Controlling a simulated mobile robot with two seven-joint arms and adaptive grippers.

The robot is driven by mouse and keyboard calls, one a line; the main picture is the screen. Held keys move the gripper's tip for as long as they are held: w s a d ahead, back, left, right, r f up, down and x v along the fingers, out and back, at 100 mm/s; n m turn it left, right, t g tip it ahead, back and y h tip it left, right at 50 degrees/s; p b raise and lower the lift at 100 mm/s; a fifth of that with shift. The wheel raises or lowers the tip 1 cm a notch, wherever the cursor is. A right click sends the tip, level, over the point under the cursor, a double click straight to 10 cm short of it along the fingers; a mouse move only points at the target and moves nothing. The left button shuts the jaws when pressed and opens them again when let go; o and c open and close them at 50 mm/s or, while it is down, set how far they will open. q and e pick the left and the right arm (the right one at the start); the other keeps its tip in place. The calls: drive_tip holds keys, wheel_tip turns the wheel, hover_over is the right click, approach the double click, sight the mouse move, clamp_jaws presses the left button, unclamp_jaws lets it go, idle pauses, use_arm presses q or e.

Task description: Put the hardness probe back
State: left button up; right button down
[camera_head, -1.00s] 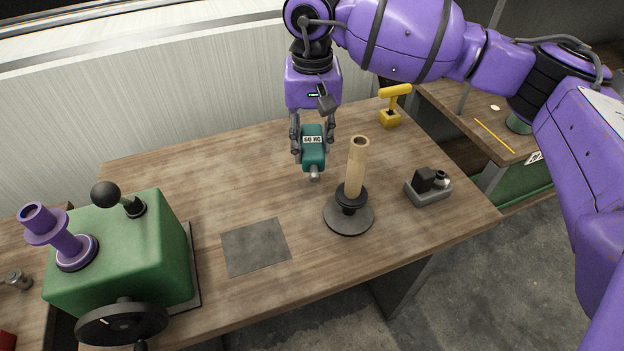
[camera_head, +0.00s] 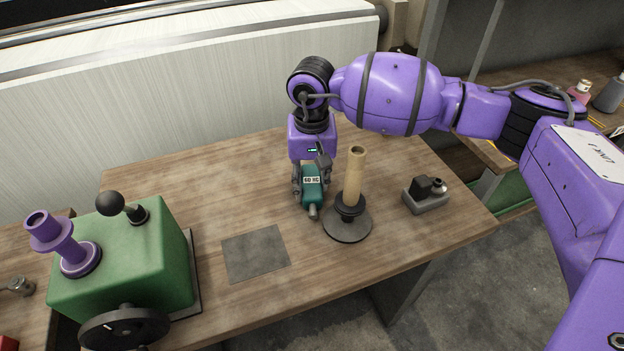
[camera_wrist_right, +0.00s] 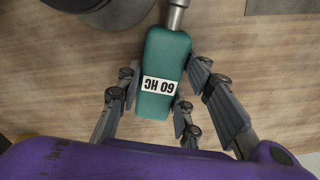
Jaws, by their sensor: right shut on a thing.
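The hardness probe is a teal block (camera_head: 313,196) with a white "60 HC" label and a metal tip pointing down toward the viewer's side. My right gripper (camera_head: 311,186) is shut on it, with fingers on both sides, over the wooden table. In the right wrist view the probe (camera_wrist_right: 160,62) sits between the fingers of the right gripper (camera_wrist_right: 160,98), its metal tip toward the top edge. I cannot tell whether the probe touches the table. A flat grey square pad (camera_head: 256,253) lies bare on the table, left of and nearer than the probe. My left gripper is not in view.
A tan tube on a round black stand (camera_head: 348,222) stands close to the right of the probe. A small grey device (camera_head: 426,195) sits further right. A green machine (camera_head: 122,262) with a handwheel is at the left.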

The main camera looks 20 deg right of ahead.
drive_tip(key=c, duration=1.2)
unclamp_jaws()
drive_tip(key=shift+f, duration=0.2)
